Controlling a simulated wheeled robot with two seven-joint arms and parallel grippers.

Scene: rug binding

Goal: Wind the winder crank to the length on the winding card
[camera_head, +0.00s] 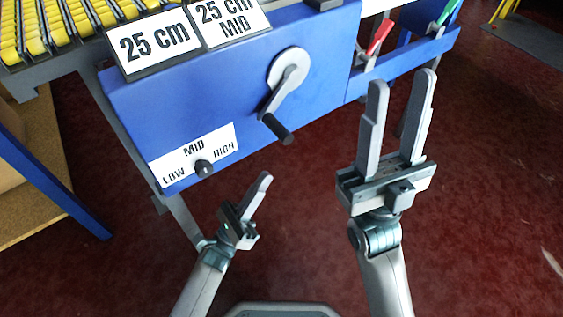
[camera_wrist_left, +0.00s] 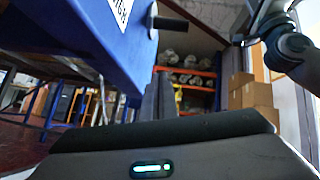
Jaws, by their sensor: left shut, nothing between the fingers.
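The winder crank (camera_head: 287,80) is a grey arm on a round hub on the front of the blue machine (camera_head: 230,90), with a black handle (camera_head: 276,128) hanging at lower left of the hub. Two winding cards stand on top: one reads "25 cm" (camera_head: 155,42), the other "25 cm MID" (camera_head: 229,20). A black knob (camera_head: 203,168) sits on a LOW/MID/HIGH dial plate (camera_head: 168,172). My left gripper (camera_head: 264,182) is shut and empty, below the crank handle and apart from it. My right gripper (camera_head: 403,88) is open and empty, right of the crank.
A red lever (camera_head: 379,37) and a green lever (camera_head: 446,14) sit on the blue rail at upper right. In the left wrist view, shelves and cardboard boxes (camera_wrist_left: 250,95) stand behind. The red floor before the machine is clear.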

